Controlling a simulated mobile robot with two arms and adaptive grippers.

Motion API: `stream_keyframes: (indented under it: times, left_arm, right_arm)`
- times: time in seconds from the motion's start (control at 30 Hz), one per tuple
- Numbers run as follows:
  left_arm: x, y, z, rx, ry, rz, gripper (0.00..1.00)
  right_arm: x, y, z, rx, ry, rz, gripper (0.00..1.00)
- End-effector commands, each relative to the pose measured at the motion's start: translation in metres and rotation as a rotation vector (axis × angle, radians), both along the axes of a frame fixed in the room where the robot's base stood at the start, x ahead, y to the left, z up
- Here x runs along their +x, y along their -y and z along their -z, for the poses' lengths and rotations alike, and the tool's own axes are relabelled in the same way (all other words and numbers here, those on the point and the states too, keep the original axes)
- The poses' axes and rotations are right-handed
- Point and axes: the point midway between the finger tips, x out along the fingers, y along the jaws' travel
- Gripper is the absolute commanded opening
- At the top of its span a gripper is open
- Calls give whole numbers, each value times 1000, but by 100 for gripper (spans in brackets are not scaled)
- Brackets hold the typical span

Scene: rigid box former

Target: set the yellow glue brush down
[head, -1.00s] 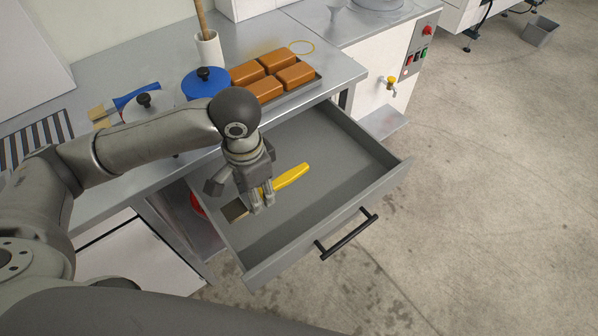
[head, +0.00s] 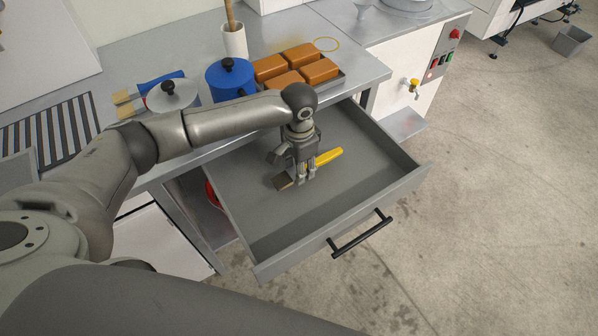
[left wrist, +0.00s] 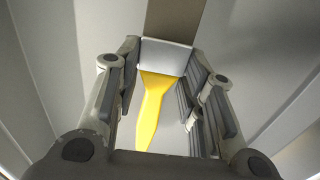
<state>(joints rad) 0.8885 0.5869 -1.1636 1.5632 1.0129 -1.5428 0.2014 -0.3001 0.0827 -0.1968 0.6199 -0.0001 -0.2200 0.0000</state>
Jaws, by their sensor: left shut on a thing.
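The yellow glue brush (head: 326,157) is in the open grey drawer (head: 262,229), at its back half. Its yellow handle points to the right and its dark bristle end to the lower left. My left gripper (head: 305,181) reaches down into the drawer and is shut on the brush near its metal band. In the left wrist view the brush (left wrist: 151,112) lies between the two fingers of the left gripper (left wrist: 165,85). I cannot tell whether the brush touches the drawer floor. My right gripper is not in view.
The drawer's front wall and black handle (head: 361,236) stick out over the concrete floor. On the metal bench behind are a blue pot (head: 230,82), a lidded grey pot (head: 172,96), brown blocks on a tray (head: 299,70) and a white holder (head: 234,42). The drawer's front part is empty.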

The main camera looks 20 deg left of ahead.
Motion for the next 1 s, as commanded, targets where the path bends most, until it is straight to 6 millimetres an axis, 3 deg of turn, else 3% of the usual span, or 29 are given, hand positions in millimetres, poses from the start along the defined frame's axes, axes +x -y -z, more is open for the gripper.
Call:
stream_keyframes:
  times: [0.17, 0.57, 0.6, 0.73, 1.0]
  left_arm:
    - [-2, -1, 23, 2, -5, 1, 12]
    - [-3, 0, 28, 1, -4, 1, 12]
    - [-2, 0, 28, 2, -4, 2, 42]
    - [-2, -1, 28, 2, -4, 2, 58]
    - [-2, -1, 28, 2, -4, 1, 58]
  right_arm:
    - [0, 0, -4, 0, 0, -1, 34]
    - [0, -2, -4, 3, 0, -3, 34]
    - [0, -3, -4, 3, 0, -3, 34]
    - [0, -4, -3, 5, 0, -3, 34]
    - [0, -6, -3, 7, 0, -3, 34]
